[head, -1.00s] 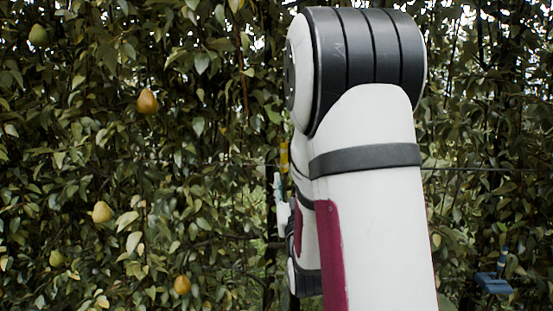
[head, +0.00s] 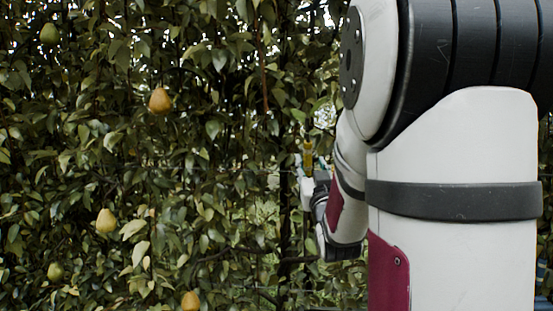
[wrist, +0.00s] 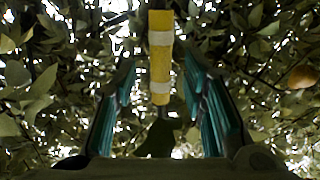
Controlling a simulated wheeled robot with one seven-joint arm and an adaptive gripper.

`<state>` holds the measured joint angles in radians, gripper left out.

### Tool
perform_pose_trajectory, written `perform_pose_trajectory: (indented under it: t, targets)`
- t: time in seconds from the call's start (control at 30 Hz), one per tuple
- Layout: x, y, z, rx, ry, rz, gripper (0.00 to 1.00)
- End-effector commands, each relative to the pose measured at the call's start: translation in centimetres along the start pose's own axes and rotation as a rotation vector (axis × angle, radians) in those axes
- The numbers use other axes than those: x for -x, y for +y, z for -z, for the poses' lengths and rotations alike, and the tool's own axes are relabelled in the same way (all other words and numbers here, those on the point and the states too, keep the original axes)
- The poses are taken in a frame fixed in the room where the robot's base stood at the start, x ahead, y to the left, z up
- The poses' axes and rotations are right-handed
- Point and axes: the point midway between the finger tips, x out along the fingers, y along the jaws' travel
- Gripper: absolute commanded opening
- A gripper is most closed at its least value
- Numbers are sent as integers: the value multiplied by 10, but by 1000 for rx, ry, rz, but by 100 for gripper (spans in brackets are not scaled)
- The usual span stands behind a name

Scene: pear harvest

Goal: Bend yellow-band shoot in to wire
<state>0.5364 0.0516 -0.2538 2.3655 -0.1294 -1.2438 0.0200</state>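The yellow band (head: 308,156) shows small in the head view, just left of my forearm, against the foliage. In the wrist view the yellow band (wrist: 160,62), with pale stripes, stands upright between the two teal-lined fingers of my gripper (wrist: 158,75). The fingers are apart, with a visible gap on each side of the band. The shoot below it is dark and hard to make out. In the head view my arm hides most of the gripper.
A dense leafy wall fills the background. Pears hang at the left, one at upper left (head: 160,101) and one lower (head: 106,220). Another pear (wrist: 301,76) is at the right of the wrist view. Leaves crowd both sides of my gripper.

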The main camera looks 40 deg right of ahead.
Motion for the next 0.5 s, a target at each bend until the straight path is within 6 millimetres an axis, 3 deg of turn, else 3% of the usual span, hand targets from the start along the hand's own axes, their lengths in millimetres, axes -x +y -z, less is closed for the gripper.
perform_pose_trajectory:
  t: [0.2,0.5]
  targets:
    - [-30,0,0,0,0,0,39]
    - [-42,-1,-1,-1,0,1,39]
